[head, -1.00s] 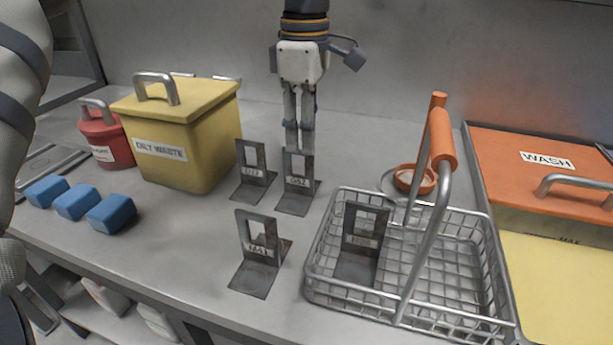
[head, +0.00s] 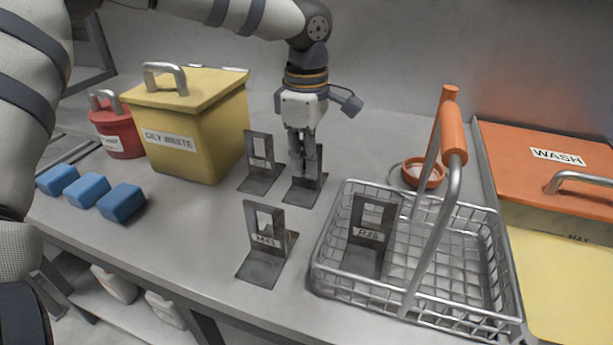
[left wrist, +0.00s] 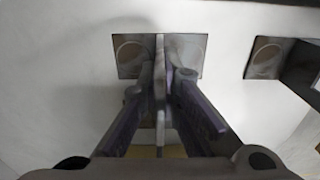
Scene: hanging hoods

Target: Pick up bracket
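Several dark metal L-shaped brackets with windowed upright plates and small labels are in the head view. One bracket (head: 303,193) stands at the back, beside another bracket (head: 260,163) to its left. A third bracket (head: 265,249) stands nearer the front, and one more bracket (head: 370,235) is inside the wire basket (head: 487,255). My left gripper (head: 308,172) points down at the back-right bracket, with fingers on both sides of its upright. In the left wrist view this bracket's plate (left wrist: 160,66) is edge-on between the spread fingers; contact is unclear. My right gripper is not in view.
The basket's orange handle (head: 453,133) rises at the right, beside an orange-lidded wash bin (head: 540,168). A yellow waste bin (head: 195,125), a red can (head: 117,133) and blue blocks (head: 121,203) are at the left. An orange ring (head: 424,173) lies behind the basket.

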